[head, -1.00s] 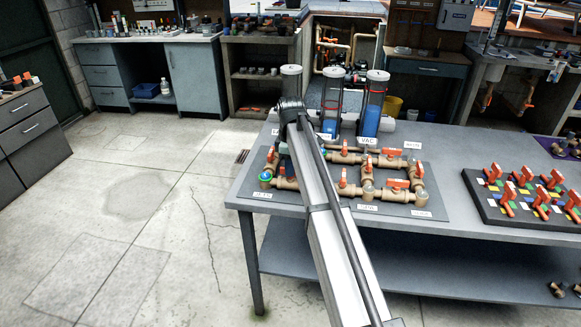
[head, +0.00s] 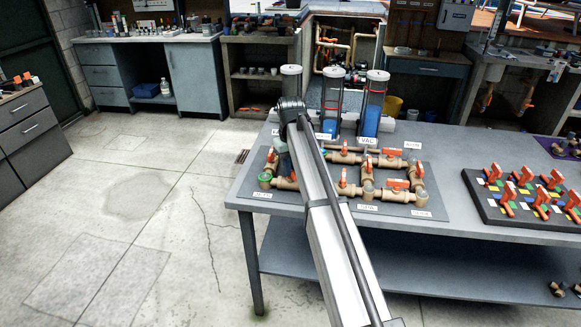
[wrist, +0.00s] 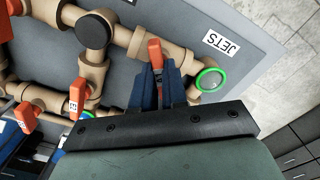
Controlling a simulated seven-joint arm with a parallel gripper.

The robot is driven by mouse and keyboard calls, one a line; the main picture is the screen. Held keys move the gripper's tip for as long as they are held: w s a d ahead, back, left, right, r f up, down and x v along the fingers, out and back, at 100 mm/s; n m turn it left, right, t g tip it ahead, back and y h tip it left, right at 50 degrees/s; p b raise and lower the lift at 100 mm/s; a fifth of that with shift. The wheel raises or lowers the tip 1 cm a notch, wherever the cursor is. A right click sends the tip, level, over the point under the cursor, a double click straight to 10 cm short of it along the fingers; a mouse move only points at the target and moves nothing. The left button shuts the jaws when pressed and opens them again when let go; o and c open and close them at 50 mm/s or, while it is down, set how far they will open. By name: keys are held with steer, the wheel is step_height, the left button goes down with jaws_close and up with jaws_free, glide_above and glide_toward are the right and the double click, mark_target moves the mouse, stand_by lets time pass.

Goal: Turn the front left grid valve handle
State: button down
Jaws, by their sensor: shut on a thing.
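The front left grid valve handle (wrist: 155,52) is orange and sits on a tan pipe beside the "JETS" label (wrist: 221,43). In the wrist view my gripper (wrist: 158,70) has its blue fingers on either side of the handle, shut on it. A green-ringed round port (wrist: 210,80) is at the pipe's corner, right of the fingers. In the head view the pipe grid (head: 370,190) lies on a dark board on the table. There my arm covers the fingers and most of the held handle.
Other orange handles (wrist: 80,90) stand on nearby pipes. Clear cylinders (head: 372,105) stand behind the grid. A board of orange-handled valves (head: 520,200) lies to the right on the grey table (head: 460,232). The floor at left is open.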

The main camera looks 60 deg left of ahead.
steer(key=m, duration=0.7)
stand_by(0.6)
steer(key=c, duration=1.2)
jaws_free()
steer(key=shift+o, duration=0.2)
step_height(320, 180, up, 14)
steer(key=shift+f, duration=0.1)
